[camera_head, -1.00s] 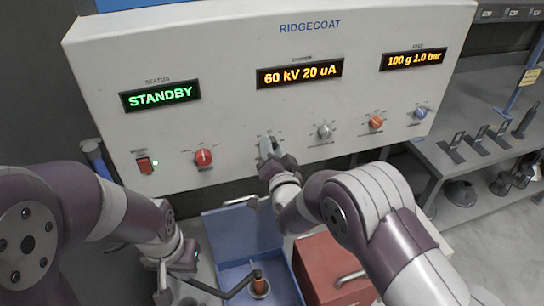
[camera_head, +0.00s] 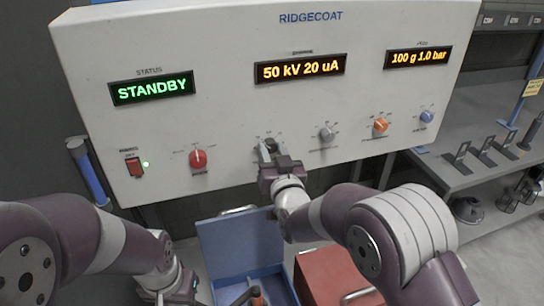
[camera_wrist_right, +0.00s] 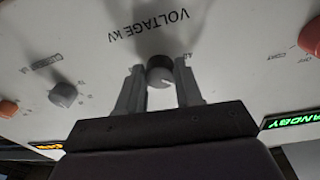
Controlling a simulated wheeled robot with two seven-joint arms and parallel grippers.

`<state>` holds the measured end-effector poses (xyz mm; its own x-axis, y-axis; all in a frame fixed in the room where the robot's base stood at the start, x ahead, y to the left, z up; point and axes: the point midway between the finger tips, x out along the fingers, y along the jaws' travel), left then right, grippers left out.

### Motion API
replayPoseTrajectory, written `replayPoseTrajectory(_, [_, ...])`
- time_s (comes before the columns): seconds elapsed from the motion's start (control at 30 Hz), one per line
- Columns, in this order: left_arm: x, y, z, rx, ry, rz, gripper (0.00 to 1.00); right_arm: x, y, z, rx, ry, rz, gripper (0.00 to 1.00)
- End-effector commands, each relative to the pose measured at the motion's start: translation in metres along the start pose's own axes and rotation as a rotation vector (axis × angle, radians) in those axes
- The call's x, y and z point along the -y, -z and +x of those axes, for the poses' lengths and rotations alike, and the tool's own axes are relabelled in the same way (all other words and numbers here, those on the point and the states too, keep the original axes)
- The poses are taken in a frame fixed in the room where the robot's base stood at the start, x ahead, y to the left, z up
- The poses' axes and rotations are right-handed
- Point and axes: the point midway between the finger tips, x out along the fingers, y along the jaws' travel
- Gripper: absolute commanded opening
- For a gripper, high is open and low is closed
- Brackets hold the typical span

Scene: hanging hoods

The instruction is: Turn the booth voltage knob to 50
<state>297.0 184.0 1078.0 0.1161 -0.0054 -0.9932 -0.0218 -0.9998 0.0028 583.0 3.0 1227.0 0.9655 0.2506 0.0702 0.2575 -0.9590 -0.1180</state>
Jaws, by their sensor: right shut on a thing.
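The voltage knob (camera_head: 271,145) is a dark grey knob on the lower middle of the white booth panel (camera_head: 230,60). In the right wrist view the knob (camera_wrist_right: 160,72) sits between my finger pads, with "VOLTAGE kV" printed upside down near it. My right gripper (camera_head: 268,152) is shut on the knob; its fingers also show in the wrist view (camera_wrist_right: 160,82). The middle display (camera_head: 300,69) reads 50 kV 20 uA. My left gripper (camera_head: 178,290) is low at the left, away from the panel, and its fingers are not clear.
On the panel are a red knob (camera_head: 198,158), a grey knob (camera_head: 326,132), an orange knob (camera_head: 380,125), a blue knob (camera_head: 427,116) and a red switch (camera_head: 134,167). A blue toolbox (camera_head: 240,246) and a red box (camera_head: 335,272) lie below. A grey bench (camera_head: 470,120) stands at right.

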Motion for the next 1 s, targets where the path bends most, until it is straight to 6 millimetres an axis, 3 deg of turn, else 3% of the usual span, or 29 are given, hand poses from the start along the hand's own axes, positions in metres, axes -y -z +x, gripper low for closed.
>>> replayPoseTrajectory(0.03, [0.0, 0.0, 0.002, 0.0, 0.0, 0.0, 0.0, -0.001, -0.007, -0.002, 0.015, -0.001, -0.006, 0.05])
replayPoseTrajectory(0.43, [0.0, 0.0, 0.002, 0.0, 0.0, 0.0, 0.0, -0.001, -0.007, -0.002, 0.015, 0.0, -0.012, 0.05])
replayPoseTrajectory(0.47, [0.0, 0.0, 0.002, 0.0, 0.0, 0.0, 0.0, -0.001, -0.007, -0.002, 0.016, 0.0, -0.012, 0.38])
replayPoseTrajectory(0.53, [0.0, 0.0, 0.002, 0.0, 0.0, 0.0, 0.0, -0.001, -0.006, -0.002, 0.014, 0.0, -0.012, 0.6])
replayPoseTrajectory(0.87, [0.0, 0.0, 0.003, 0.0, 0.0, 0.0, 0.0, 0.0, -0.003, -0.003, 0.005, 0.001, -0.01, 0.6])
replayPoseTrajectory(1.0, [0.0, -0.001, 0.012, 0.0, 0.0, 0.0, 0.0, 0.0, -0.004, -0.021, 0.003, 0.002, -0.01, 0.6])
